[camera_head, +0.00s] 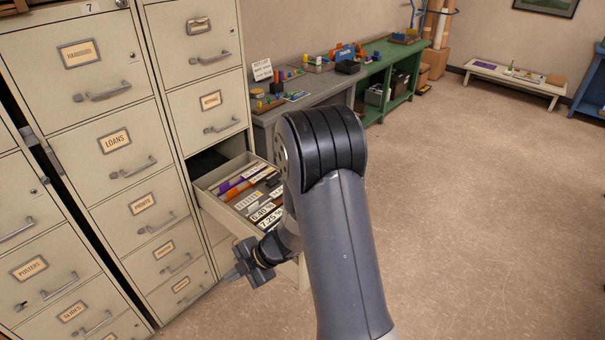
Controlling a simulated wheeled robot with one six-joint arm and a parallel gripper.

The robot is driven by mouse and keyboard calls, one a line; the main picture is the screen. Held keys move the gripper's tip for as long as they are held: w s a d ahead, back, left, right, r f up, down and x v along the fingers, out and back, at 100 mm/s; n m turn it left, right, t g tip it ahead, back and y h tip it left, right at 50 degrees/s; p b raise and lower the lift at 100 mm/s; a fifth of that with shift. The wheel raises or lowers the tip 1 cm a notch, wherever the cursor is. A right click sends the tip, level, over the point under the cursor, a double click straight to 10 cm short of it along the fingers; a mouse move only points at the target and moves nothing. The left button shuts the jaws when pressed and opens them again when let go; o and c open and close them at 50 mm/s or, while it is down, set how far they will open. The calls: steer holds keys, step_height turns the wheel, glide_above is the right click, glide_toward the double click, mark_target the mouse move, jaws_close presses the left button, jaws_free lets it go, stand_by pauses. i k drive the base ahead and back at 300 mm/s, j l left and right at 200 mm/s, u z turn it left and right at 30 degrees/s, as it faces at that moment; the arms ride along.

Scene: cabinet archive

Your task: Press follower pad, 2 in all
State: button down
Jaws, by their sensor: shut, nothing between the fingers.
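A cabinet drawer (217,209) is pulled open and holds upright files. Inside are a purple file (229,184), an orange file (239,193) and black-and-white number labels (262,211) towards the front. I cannot make out which part is the follower pad; my arm covers the drawer's right side. My gripper (233,273) is shut and empty. In the picture it lies below and left of the drawer's front end, pointing left, apart from the files.
Beige filing cabinets (118,143) with labelled, closed drawers stand on the left. A grey workbench (303,110) and a green bench (405,65) with small items run along the wall. A low white table (515,85) stands far right. The floor (480,220) on the right is clear.

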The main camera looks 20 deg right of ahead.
mark_target(271, 179)
steer(key=z, duration=1.6)
steer(key=i+j+z, duration=0.1)
steer(key=j+z, duration=0.35)
steer(key=j, duration=0.7)
steer(key=i+j, duration=0.15)
steer(key=j, duration=1.25)
steer(key=i+j, duration=0.1)
steer(key=j, duration=0.6)
